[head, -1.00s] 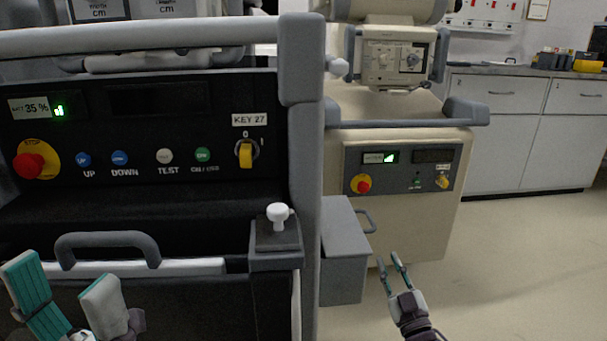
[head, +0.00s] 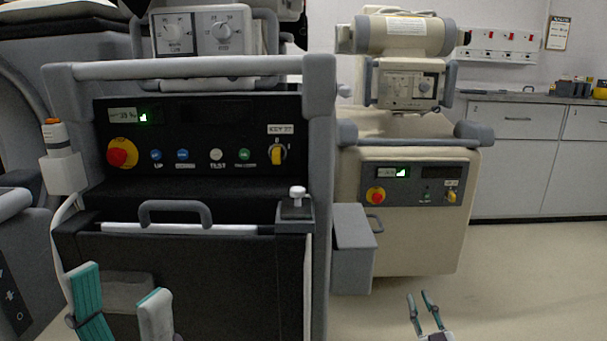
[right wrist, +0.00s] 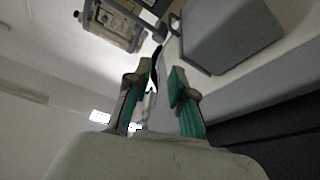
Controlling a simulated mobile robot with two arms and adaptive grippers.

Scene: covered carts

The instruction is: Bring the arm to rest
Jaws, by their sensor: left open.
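My left gripper (head: 122,300) is at the bottom left of the head view, open and empty, in front of the dark front of the near cart (head: 322,180). My right gripper (head: 424,302) is at the bottom right of the head view, over the bare floor. It also shows in the right wrist view (right wrist: 162,92), with its two teal-padded fingers apart and nothing between them. The near cart has a black panel (head: 205,112) with a red knob, coloured buttons and a yellow key switch (head: 277,154).
A second, beige cart (head: 410,235) stands behind to the right. A grey box (head: 352,258) is between the carts. A white handset (head: 60,160) is at the left. A counter with cabinets (head: 510,190) lines the back wall. The floor (head: 520,285) at right is clear.

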